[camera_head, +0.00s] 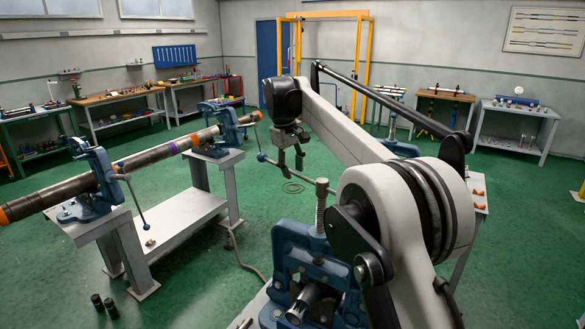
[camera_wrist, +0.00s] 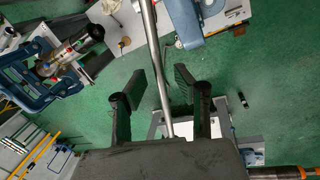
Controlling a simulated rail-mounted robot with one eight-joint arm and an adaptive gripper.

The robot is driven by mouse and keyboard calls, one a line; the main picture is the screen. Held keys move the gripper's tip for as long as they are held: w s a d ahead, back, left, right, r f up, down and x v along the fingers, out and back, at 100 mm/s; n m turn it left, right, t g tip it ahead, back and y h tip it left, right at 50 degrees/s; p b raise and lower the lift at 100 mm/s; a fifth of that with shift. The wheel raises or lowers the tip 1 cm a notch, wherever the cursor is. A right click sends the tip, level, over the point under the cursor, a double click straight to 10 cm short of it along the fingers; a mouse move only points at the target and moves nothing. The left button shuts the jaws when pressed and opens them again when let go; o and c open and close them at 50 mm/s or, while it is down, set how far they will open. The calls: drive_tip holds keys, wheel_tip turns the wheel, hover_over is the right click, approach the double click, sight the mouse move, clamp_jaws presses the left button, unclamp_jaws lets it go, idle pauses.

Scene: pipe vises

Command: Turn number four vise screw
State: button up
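A blue pipe vise (camera_head: 300,265) stands in the near foreground, partly hidden by my arm. Its upright screw (camera_head: 321,205) carries a long metal handle bar (camera_head: 300,174) with a dark ball at its left end. My gripper (camera_head: 291,160) points down at the bar's left part. In the wrist view my gripper (camera_wrist: 160,78) is open, and a metal bar (camera_wrist: 154,60) runs between its two dark fingers with gaps visible on both sides. I cannot read any vise number.
Two blue vises (camera_head: 96,180) (camera_head: 226,130) hold a long banded pipe (camera_head: 150,157) on a grey bench at the left. Workbenches line the walls. A yellow frame (camera_head: 360,65) stands at the back. Green floor (camera_head: 215,285) is open between the benches.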

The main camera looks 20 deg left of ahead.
clamp_jaws()
drive_tip(key=shift+s, duration=0.1)
idle(0.4)
